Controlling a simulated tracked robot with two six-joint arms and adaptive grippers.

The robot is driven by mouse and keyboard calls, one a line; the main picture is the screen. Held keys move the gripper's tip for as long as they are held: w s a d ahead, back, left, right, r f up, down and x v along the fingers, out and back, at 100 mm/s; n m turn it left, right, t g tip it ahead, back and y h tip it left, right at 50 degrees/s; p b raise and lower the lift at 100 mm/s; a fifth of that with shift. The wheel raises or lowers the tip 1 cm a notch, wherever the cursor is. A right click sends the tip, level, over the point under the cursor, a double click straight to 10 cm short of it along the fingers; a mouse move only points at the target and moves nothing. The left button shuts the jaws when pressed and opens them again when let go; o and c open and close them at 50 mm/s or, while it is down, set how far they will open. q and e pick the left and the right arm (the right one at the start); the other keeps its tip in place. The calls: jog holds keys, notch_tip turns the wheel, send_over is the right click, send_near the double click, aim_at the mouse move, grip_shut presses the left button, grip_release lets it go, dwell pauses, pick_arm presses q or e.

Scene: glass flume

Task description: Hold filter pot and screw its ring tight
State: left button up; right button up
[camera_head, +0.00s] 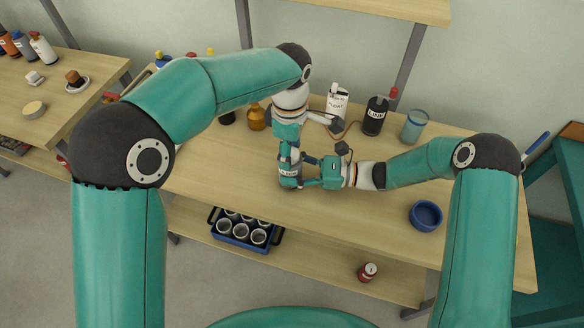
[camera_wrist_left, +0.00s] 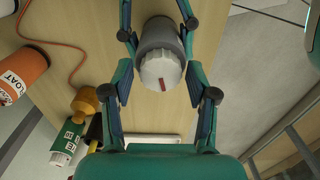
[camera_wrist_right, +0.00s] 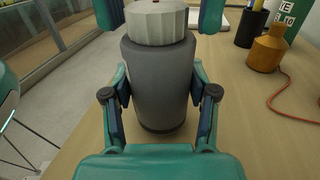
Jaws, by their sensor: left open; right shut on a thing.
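The filter pot is a grey cylinder (camera_wrist_right: 158,75) standing upright on the bench, with a white ribbed ring (camera_wrist_right: 157,22) on top. A red mark shows on the ring in the left wrist view (camera_wrist_left: 160,70). My right gripper (camera_wrist_right: 160,95) is shut on the grey body from the side. My left gripper (camera_wrist_left: 161,80) is open above the pot, pointing down, with its fingers on either side of the ring and gaps between. In the head view the pot (camera_head: 289,182) is partly hidden by both grippers, and the ring is hidden there.
Behind stand a white bottle (camera_head: 337,100), a dark bottle (camera_head: 375,117), a blue-tinted beaker (camera_head: 413,126) and an amber bottle (camera_head: 256,118). A blue bowl (camera_head: 426,215) sits at the right. A crate of white cups (camera_head: 228,246) is on the lower shelf.

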pick_arm(q)
jog(key=c, duration=0.7)
jog(key=m, duration=1)
jog(key=o, duration=0.7)
